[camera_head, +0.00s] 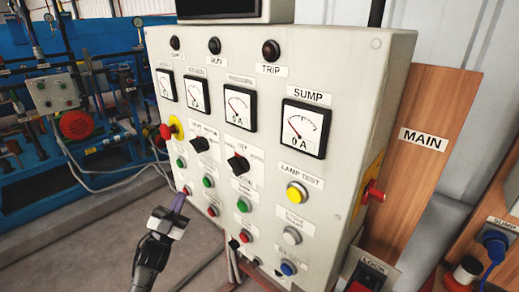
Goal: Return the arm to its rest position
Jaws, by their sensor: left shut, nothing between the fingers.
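My left gripper (178,203) shows at the lower left, at the end of my dark arm that comes up from the bottom edge. Its fingers are shut with nothing between them. They point up toward the lower left edge of the grey control panel (347,75), near a red button (187,190). I cannot tell whether the tips touch the panel, but they seem apart from it. My right gripper is not in view.
The panel carries gauges, such as the SUMP gauge (304,129), black knobs (237,164) and a red emergency button (166,131). A wooden board (432,100) stands at right beside a blue plug (495,243). Blue machinery (95,45) stands behind left. Floor at lower left is clear.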

